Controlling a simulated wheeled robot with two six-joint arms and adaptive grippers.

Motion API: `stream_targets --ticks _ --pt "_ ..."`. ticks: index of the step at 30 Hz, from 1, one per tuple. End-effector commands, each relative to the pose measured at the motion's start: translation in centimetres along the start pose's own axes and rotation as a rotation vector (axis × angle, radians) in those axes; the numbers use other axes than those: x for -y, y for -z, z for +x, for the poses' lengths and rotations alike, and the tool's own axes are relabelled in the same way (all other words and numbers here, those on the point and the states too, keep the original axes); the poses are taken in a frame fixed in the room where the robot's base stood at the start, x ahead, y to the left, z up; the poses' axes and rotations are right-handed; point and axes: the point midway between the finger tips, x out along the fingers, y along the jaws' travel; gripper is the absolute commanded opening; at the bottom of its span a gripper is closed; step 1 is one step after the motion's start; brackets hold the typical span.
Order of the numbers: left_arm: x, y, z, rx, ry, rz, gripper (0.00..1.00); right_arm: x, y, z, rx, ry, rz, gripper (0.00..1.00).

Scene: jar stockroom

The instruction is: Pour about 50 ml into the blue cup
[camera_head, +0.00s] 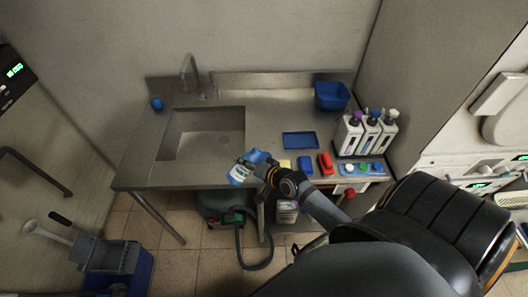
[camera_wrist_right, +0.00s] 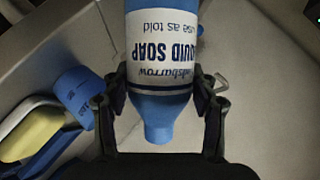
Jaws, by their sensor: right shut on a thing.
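A blue soap bottle with a white label (camera_head: 238,175) is held in my right gripper (camera_head: 262,169), near the counter's front edge. In the right wrist view the bottle (camera_wrist_right: 160,60) sits between both fingers, its label upside down and its narrow end toward the bottom of the picture. A blue cup (camera_wrist_right: 75,90) stands just left of the fingers in that view, apart from the bottle. In the head view a blue shape beside the gripper (camera_head: 258,156) seems to be this cup, partly hidden. The liquid level cannot be seen. My left gripper is not in view.
A yellow sponge (camera_head: 285,164), a blue block (camera_head: 305,165) and a red object (camera_head: 326,163) lie right of the gripper. A blue tray (camera_head: 300,140), a blue bin (camera_head: 332,96) and white bottles (camera_head: 350,135) stand behind. The sink (camera_head: 205,135) is left; a small blue object (camera_head: 157,103) stands beyond it.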

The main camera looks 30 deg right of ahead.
Motion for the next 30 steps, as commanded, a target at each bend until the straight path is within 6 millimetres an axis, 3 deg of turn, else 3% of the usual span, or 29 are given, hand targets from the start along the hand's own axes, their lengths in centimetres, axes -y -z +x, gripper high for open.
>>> stream_targets --ticks 1,8,30 --pt "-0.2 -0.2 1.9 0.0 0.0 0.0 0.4 -1.0 -0.7 0.6 0.007 0.013 0.024 0.21" --pt "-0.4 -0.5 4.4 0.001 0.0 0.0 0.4 -1.1 -1.0 0.8 0.046 0.068 0.155 0.21" --pt "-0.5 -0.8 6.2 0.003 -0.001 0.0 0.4 0.3 0.4 -0.2 0.114 0.164 0.387 0.21"
